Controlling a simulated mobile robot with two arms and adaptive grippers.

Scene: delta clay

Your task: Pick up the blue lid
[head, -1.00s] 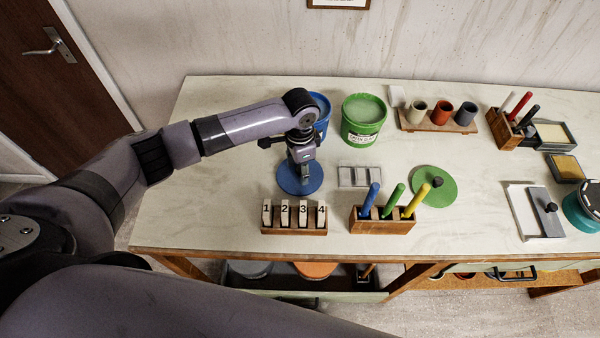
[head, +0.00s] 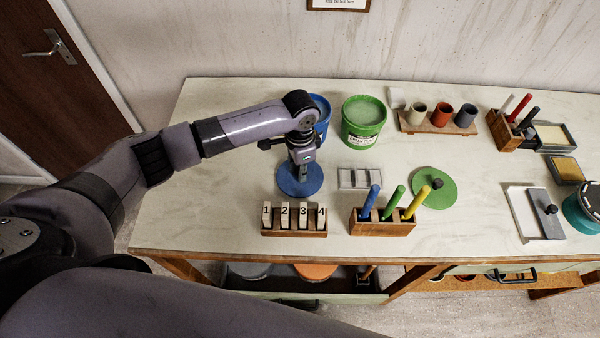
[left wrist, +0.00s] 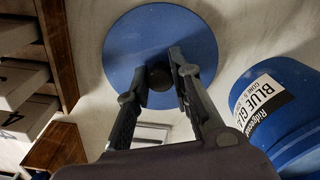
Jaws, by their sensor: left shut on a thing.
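The blue lid (head: 300,184) is a flat round disc near the middle-left of the table, behind the numbered block rack. In the left wrist view the lid (left wrist: 135,35) shows with a dark round knob (left wrist: 159,75) at its centre. My left gripper (head: 301,172) points down over the lid and is shut on its knob; the fingers (left wrist: 160,72) stand on either side of the knob. I cannot tell whether the lid touches the table. My right gripper is not in view.
A blue tub (head: 321,112) stands right behind my left gripper, beside a green tub (head: 363,122). The numbered rack (head: 294,231) and a holder with colored handles (head: 382,226) stand in front. A green lid (head: 433,190) lies to the right.

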